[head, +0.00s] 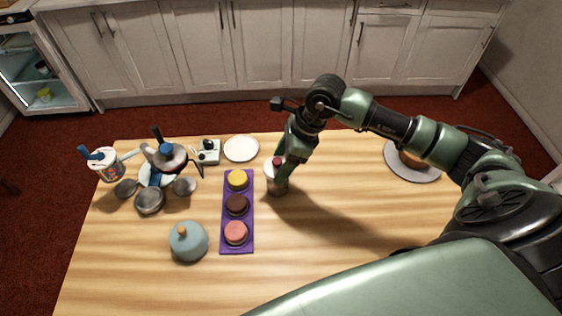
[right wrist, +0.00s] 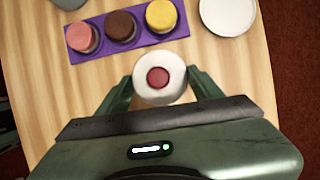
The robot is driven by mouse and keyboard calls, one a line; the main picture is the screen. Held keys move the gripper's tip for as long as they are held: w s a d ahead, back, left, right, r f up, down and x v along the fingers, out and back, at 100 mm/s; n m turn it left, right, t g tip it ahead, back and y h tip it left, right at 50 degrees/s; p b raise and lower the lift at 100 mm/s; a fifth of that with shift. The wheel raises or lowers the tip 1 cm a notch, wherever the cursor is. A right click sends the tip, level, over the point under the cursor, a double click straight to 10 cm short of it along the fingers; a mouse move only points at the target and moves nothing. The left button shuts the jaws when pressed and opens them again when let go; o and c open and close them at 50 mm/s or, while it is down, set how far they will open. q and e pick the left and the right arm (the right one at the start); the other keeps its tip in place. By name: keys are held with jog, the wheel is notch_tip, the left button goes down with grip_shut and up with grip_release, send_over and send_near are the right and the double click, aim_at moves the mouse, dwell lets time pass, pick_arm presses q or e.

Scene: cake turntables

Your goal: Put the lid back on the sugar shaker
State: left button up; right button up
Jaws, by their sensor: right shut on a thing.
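The sugar shaker (head: 277,186) stands on the wooden table just right of the purple tray, with a greyish body. Its lid, white and round with a red top (right wrist: 158,78), is at the shaker's upper end. My right gripper (right wrist: 160,82) points down and is shut on the white lid, one green finger on each side. In the head view the fingers (head: 281,170) partly cover lid and shaker. In the right wrist view the lid hides the body beneath it. I cannot tell whether the lid is seated or slightly above. My left gripper is out of view.
A purple tray (head: 229,245) with three small cakes lies left of the shaker. A white plate (head: 240,148) is behind it. A blue dome (head: 188,243), metal cups (head: 149,201) and a striped container (head: 106,167) crowd the left. A turntable (head: 425,174) holds a cake at right. The table's front middle is clear.

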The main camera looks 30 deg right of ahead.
jog(key=shift+f+b, duration=0.1)
jog(key=shift+b, duration=0.25)
dwell(0.5)
dwell(0.3)
jog(key=o, duration=1.4)
jog(key=shift+o, duration=0.9)
jog(key=shift+r, duration=0.25)
jog(key=shift+r+p, duration=1.7)
jog(key=shift+r, duration=1.45)
jog(key=shift+r, duration=0.15)
